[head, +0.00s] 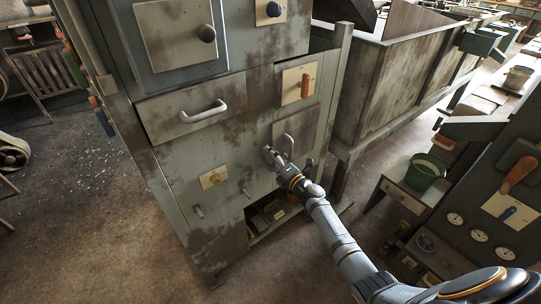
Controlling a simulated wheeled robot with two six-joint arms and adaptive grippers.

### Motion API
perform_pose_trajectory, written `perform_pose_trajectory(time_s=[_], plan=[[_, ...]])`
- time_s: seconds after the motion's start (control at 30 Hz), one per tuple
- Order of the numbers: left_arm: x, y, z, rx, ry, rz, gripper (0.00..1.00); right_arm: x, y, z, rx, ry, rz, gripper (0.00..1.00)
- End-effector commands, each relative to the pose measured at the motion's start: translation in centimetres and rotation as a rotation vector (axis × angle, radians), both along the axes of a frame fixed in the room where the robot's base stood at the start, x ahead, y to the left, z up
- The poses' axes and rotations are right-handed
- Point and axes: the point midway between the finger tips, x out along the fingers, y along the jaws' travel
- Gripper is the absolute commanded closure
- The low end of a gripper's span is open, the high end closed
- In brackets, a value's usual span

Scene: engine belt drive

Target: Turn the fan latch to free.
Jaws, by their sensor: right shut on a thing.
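My right gripper (271,154) is at the front of the grey-green cabinet (240,140), by the left edge of a small door with a grey bar handle (288,144). Its fingers are shut on a small part there, most likely the fan latch. The fingers cover that part, so its shape and turn cannot be made out. My right arm comes in from the lower right. My left gripper is not in view.
Above the small door is a plate with an orange handle (305,86). A drawer with a pale handle (204,112) and a yellowish plate with a knob (214,178) are on the left. A green bucket (424,172) and a panel with gauges (479,236) stand at right.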

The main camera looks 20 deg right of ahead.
Motion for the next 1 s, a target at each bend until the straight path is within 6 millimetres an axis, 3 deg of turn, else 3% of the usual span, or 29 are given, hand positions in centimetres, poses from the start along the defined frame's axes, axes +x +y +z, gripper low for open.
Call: perform_pose_trajectory(time_s=[0.4,0.97,1.0], plan=[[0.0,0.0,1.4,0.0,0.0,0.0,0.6,0.0,0.0,0.0,0.178,0.054,0.001,0.56],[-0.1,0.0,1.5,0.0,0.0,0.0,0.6,0.0,0.0,-0.1,0.206,0.062,0.0,0.56],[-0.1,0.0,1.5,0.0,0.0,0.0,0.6,0.0,0.0,-0.1,0.206,0.062,0.0,0.21]])
